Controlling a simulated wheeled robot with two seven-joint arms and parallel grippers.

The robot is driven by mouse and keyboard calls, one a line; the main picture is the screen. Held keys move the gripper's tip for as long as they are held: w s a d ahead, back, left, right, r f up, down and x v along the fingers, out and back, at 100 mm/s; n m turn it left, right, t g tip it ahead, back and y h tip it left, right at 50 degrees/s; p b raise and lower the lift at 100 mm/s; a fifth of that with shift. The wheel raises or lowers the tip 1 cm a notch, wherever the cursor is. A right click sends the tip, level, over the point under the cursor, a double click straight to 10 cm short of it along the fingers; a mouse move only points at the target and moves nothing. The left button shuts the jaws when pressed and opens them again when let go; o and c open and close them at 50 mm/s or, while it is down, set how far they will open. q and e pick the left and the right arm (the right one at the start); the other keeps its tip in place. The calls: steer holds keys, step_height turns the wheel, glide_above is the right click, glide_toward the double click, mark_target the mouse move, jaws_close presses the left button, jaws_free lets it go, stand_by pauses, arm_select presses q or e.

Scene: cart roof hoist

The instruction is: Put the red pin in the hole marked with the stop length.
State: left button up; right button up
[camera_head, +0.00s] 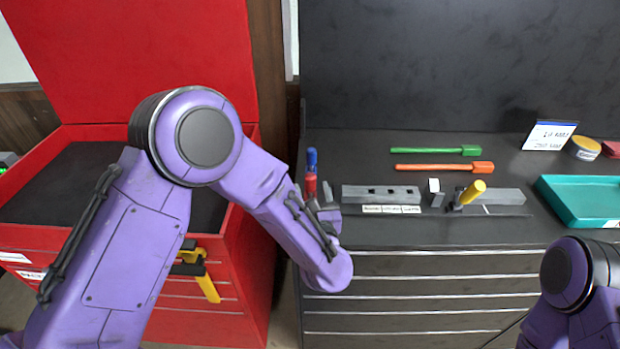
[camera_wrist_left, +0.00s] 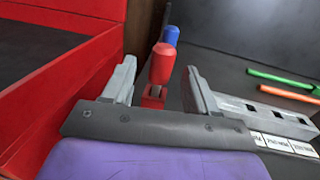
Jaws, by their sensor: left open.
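The red pin (camera_head: 310,186) stands upright at the left end of the bench, with a blue-topped pin (camera_head: 312,157) behind it. In the left wrist view the red pin's handle (camera_wrist_left: 161,62) is between the fingers of my left gripper (camera_wrist_left: 160,72), which are open with a gap on each side. In the head view my left gripper (camera_head: 325,208) is partly hidden by my arm. A grey block with several dark square holes (camera_head: 356,194) lies right of the gripper. A white label strip (camera_head: 392,209) runs along its front; the lettering is too small to read.
A yellow-handled tool (camera_head: 473,191) leans at a second grey bar (camera_head: 508,197). Green (camera_head: 432,151) and orange (camera_head: 440,167) tools lie behind. A sign (camera_head: 548,135) and teal tray (camera_head: 585,202) are at right. A red cart (camera_head: 245,240) stands left of the bench.

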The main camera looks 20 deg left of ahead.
mark_target(312, 186)
arm_select(q)
steer(key=p+x, duration=0.1)
steer(key=x, duration=0.2)
steer(key=shift+w+d+r, duration=0.1)
steer(key=shift+w+d, duration=0.05)
steer(key=shift+w, duration=0.05)
steer(key=shift+w+a, duration=0.25)
steer(key=c, duration=1)
steer(key=shift+c, duration=0.2)
